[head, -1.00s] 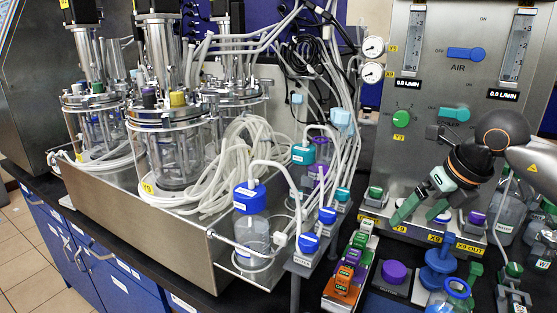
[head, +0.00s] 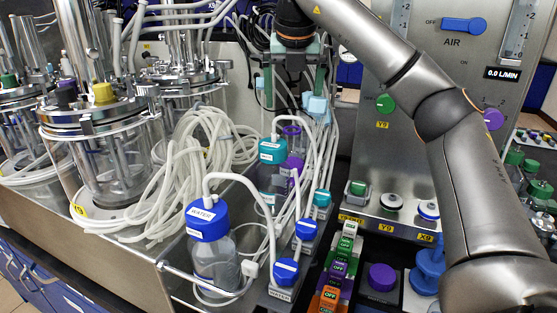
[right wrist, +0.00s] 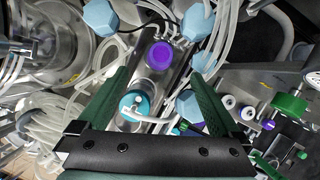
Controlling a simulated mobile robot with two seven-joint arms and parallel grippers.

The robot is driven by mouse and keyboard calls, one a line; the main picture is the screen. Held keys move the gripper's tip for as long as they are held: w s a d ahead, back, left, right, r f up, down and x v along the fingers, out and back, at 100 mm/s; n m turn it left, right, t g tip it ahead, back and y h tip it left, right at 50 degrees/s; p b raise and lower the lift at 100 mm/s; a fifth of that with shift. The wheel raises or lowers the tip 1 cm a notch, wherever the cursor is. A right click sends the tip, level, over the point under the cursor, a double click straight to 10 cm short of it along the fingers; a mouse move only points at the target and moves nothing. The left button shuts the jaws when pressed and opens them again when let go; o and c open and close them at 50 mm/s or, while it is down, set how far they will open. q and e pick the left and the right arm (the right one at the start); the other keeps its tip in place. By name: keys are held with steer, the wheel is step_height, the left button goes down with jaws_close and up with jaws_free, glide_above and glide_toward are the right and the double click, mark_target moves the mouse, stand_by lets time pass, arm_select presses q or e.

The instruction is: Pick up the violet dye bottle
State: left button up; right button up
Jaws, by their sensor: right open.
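The violet dye bottle (head: 292,166) stands in the rack behind and slightly right of a teal-capped bottle (head: 272,150). Its violet cap shows, while its body is mostly hidden by tubes and neighbours. In the right wrist view, the violet cap (right wrist: 160,55) is seen from above, just beyond the fingertips, with the teal cap (right wrist: 135,104) nearer. My right gripper (head: 293,92) points down above and behind these bottles, its green fingers apart and empty. In the right wrist view, its open fingers (right wrist: 156,77) spread to both sides of the caps. My left gripper is not in view.
A blue-capped water bottle (head: 211,250) stands in front, with white tubes looping over the rack. Coiled hoses and glass reactor vessels (head: 107,165) fill the left. A control panel (head: 400,150) stands at the right behind my right arm. Pale blue hexagonal parts (right wrist: 100,16) lie near the fingers.

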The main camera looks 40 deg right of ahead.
mark_target(292, 136)
steer(key=x, duration=0.4)
steer(key=b+x, duration=0.1)
steer(key=x, duration=0.6)
steer(key=shift+s+d+f, duration=0.1)
steer(key=shift+s+f, duration=0.05)
steer(key=shift+f, duration=0.3)
steer(key=shift+c, duration=0.4)
steer(key=shift+r, duration=0.1)
jaws_close()
